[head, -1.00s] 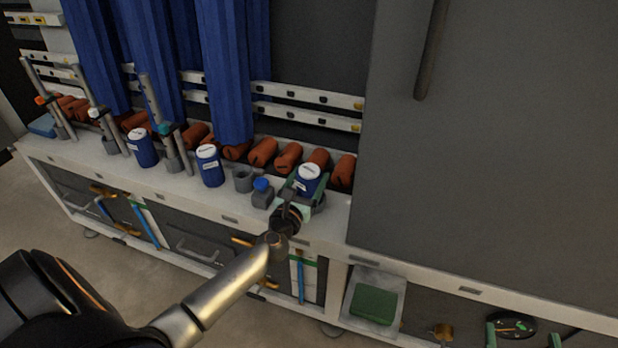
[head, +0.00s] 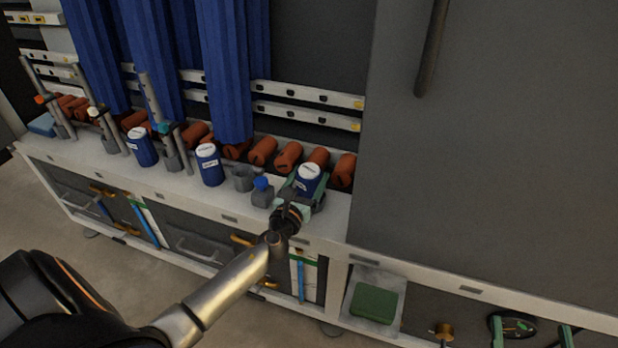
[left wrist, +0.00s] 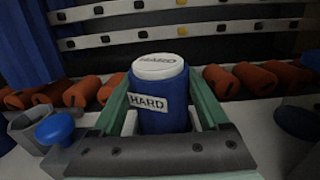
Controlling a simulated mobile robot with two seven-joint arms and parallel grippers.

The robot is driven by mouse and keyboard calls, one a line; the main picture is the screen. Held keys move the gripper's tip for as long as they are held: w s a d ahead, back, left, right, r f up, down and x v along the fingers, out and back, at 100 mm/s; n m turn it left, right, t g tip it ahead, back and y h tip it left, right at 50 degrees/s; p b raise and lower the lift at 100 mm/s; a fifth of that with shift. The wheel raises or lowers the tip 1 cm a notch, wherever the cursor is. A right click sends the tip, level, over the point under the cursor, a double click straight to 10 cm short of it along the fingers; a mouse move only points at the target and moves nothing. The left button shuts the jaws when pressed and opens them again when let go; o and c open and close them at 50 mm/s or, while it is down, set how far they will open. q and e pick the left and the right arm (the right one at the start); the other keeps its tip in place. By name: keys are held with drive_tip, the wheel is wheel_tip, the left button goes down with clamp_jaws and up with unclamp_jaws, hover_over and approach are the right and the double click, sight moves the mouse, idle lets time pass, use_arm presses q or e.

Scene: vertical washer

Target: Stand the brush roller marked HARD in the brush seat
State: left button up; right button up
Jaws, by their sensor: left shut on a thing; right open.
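The blue brush roller (head: 307,182) with a white top stands upright at the right end of the row on the white ledge. In the left wrist view its label and top read HARD (left wrist: 165,115). My left gripper (head: 303,190) is shut on it, with a green finger on each side. I cannot tell whether its base touches the ledge. An open grey cup (head: 243,178), which looks like the brush seat, is empty to its left. It also shows at the left edge of the left wrist view (left wrist: 35,128). My right gripper (head: 532,332) is open and empty at the lower right.
Two other blue rollers (head: 210,165) (head: 141,147) stand farther left. Orange-brown rolls (head: 288,156) lie along the back. Blue curtain-like brushes (head: 222,70) hang above the ledge.

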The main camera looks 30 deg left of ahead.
sight(305, 187)
use_arm(q)
drive_tip(key=o, duration=1.4)
drive_tip(key=shift+f, duration=0.1)
drive_tip(key=shift+o, duration=0.2)
use_arm(e)
drive_tip(key=shift+r, duration=0.2)
use_arm(q)
drive_tip(key=shift+s, duration=0.3)
drive_tip(key=v, duration=0.5)
drive_tip(key=shift+s+d, duration=0.15)
drive_tip(key=shift+s, duration=0.1)
drive_tip(key=v, duration=0.6)
drive_tip(key=shift+s, duration=0.2)
use_arm(e)
drive_tip(key=shift+f+g, duration=0.3)
drive_tip(key=shift+f, duration=0.5)
drive_tip(key=shift+f, duration=0.1)
